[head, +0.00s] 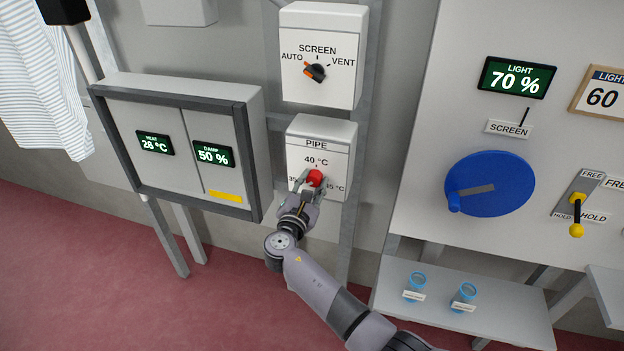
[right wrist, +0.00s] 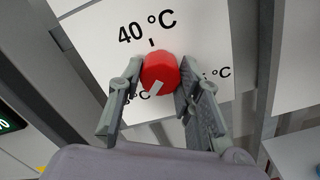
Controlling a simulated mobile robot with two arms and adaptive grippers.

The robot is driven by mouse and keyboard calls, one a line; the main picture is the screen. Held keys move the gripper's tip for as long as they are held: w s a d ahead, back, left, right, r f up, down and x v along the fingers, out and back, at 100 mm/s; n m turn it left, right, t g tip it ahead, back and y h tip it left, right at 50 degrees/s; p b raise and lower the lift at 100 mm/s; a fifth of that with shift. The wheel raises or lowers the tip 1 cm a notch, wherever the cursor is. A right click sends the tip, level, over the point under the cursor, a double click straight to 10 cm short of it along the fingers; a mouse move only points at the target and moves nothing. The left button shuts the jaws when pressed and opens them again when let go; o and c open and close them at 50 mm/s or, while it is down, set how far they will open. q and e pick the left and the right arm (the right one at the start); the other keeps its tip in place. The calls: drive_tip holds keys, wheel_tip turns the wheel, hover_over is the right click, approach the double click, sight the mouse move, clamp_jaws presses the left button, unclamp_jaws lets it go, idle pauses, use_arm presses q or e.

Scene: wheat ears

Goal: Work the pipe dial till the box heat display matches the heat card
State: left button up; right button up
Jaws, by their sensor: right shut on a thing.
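The pipe dial is a red knob (head: 315,178) on the white PIPE box (head: 345,140), with marks for 35, 40 and 45 °C. My right gripper (head: 308,184) is shut on the knob, one finger on each side, as the right wrist view also shows (right wrist: 160,88). There, the knob's white pointer (right wrist: 155,88) slants down and left, toward the partly hidden 35 °C mark. The box heat display (head: 155,144) reads 26 °C. No heat card shows in these views. My left gripper is not in view.
A damp display (head: 213,154) reads 50 %. The SCREEN selector (head: 315,72) sits above the pipe box. At right are a light display (head: 516,78) reading 70 %, a blue wheel (head: 490,197) and a yellow-handled lever (head: 577,230). Two blue cups stand on a low shelf (head: 510,320).

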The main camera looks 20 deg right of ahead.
drive_tip(key=shift+f+n, duration=0.1)
drive_tip(key=shift+n, duration=0.2)
drive_tip(key=o, duration=1.1)
drive_tip(key=shift+o, duration=0.2)
drive_tip(key=v, duration=1.2)
